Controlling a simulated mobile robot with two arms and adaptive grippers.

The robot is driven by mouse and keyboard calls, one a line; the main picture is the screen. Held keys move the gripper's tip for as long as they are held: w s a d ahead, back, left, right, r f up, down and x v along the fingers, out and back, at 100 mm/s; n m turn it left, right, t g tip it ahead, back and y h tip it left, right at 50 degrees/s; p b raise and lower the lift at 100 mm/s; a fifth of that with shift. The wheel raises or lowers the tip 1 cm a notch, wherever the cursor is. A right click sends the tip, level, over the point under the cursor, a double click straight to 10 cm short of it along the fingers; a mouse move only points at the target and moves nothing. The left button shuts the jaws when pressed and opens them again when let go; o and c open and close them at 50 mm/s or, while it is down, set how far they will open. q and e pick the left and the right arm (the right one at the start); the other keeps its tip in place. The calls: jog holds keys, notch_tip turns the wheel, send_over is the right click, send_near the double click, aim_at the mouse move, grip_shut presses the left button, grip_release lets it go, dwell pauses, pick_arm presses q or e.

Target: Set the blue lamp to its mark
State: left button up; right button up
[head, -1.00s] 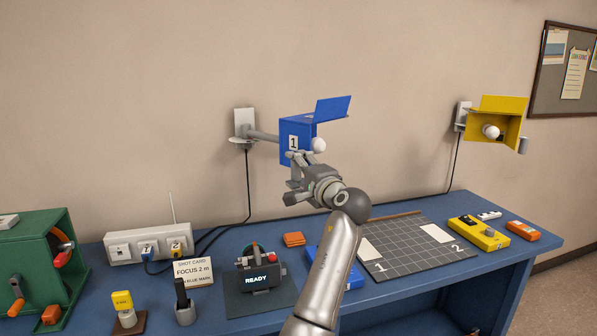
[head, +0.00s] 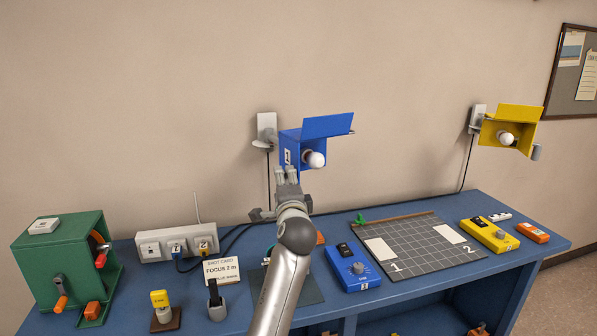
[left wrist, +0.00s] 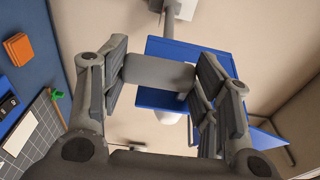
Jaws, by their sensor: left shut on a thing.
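The blue lamp (head: 291,148) is a box-shaped head with a raised flap and a white bulb (head: 314,159), carried by a white wall bracket (head: 267,128). A pale label with a dark figure is on its left side. My left gripper (head: 287,176) is just below the lamp. In the left wrist view my left gripper (left wrist: 160,82) is shut on a grey handle block (left wrist: 158,72) beside the blue lamp head (left wrist: 165,98). The handle is hidden in the head view. My right gripper is not in view. I cannot tell which mark is the lamp's.
A yellow lamp (head: 508,135) hangs at the right. The air before the wall is clear.

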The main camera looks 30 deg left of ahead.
pick_arm(q)
jog(key=s+a+p, duration=0.3)
jog(key=s+a, duration=0.2)
jog(key=a, duration=0.2)
jog(key=shift+s+f+p, duration=0.15)
jog(key=shift+s+p, duration=0.15)
jog(key=shift+s, duration=0.05)
jog(key=shift+a, duration=0.15)
jog(key=o, duration=1.1)
jog(key=shift+c, duration=0.2)
jog(key=o, duration=0.3)
jog(key=shift+a, duration=0.1)
jog(key=shift+o, duration=0.2)
